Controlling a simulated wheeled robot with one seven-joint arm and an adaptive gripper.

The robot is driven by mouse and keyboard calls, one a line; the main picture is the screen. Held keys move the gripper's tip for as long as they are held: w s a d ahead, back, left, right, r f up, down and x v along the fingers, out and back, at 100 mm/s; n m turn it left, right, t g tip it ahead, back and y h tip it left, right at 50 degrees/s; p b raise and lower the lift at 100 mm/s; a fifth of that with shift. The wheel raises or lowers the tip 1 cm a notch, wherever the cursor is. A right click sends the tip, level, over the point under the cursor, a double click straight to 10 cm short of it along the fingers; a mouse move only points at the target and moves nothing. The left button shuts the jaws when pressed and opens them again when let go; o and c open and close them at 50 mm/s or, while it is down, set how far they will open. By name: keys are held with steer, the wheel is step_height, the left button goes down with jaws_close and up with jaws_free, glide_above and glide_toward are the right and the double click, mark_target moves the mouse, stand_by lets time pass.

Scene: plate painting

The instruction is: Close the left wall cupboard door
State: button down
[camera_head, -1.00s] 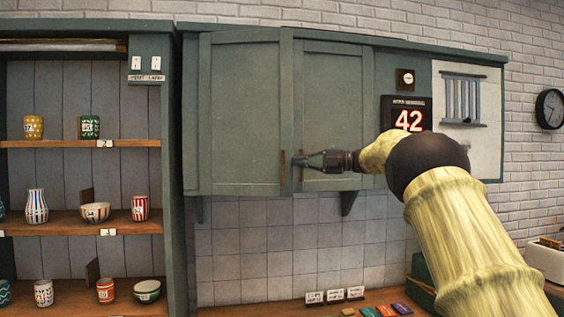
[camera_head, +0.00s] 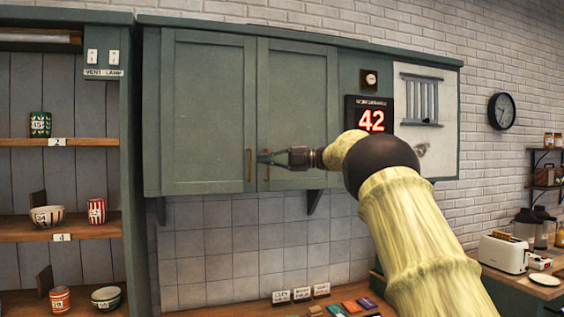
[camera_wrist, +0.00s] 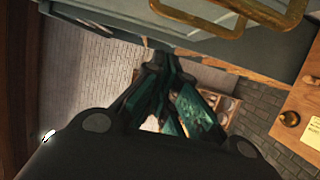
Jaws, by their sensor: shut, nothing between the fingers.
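The left wall cupboard door (camera_head: 207,110) is a green panel that looks flush with the cupboard front in the head view. Its upright brass handle (camera_head: 250,165) is near its right edge. The right door (camera_head: 300,105) beside it also looks shut, with its own handle (camera_head: 267,170). My gripper (camera_head: 262,158) is shut and empty, its tip at the seam between the two handles. Contact with the door cannot be told. The wrist view shows the closed fingers (camera_wrist: 168,65) below two brass handles (camera_wrist: 205,22).
Open shelves (camera_head: 60,228) with pottery stand left of the cupboard. A lit "42" display (camera_head: 371,120) and a pale board (camera_head: 425,150) are to the right. A worktop with small cards (camera_head: 301,294) lies below. A toaster (camera_head: 503,252) stands at the right.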

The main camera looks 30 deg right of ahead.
steer(key=s+d+b, duration=0.2)
steer(key=d+b, duration=0.1)
steer(key=d, duration=0.6)
steer(key=shift+d+b, duration=0.25)
steer(key=shift+b, duration=0.1)
stand_by(0.4)
